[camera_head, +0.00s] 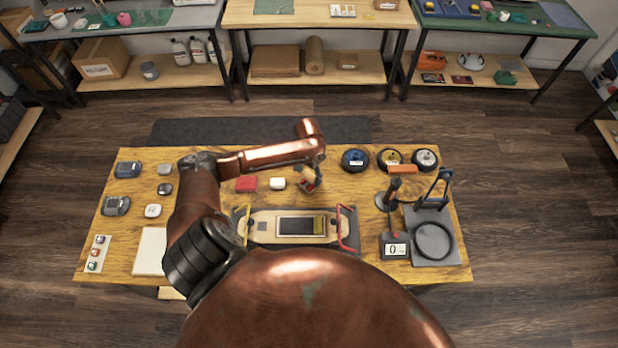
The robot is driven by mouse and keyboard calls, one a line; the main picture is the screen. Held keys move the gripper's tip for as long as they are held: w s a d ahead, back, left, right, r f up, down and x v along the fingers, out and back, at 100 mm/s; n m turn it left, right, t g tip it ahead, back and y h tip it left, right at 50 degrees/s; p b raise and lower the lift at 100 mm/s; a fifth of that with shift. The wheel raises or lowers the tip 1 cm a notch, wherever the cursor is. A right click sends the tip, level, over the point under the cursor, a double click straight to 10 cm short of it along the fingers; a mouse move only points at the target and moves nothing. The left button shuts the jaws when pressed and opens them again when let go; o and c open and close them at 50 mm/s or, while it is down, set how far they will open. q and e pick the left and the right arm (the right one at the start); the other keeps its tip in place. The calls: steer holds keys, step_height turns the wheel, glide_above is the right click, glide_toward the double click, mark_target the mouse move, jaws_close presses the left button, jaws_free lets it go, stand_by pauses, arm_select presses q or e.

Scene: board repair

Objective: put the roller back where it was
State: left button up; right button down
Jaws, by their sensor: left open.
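My left arm reaches over the table from the left, and its open gripper (308,182) points down behind the board fixture. Its fingers are small and partly hidden by my wrist, and I see nothing clearly held. A pale board fixture (266,228) stands below the gripper, with a dark rectangular device (295,226) in its middle and a red bar at its right end. I cannot tell which thing is the roller; a dark-handled tool (394,188) stands upright on a round base to the right. My right gripper is not in view.
Small boxes and a white pad (150,251) lie left.

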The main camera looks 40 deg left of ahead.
arm_select(q)
step_height(320, 180, up, 11)
steer(key=shift+p, duration=0.3)
steer(key=shift+a, duration=0.1)
stand_by(0.4)
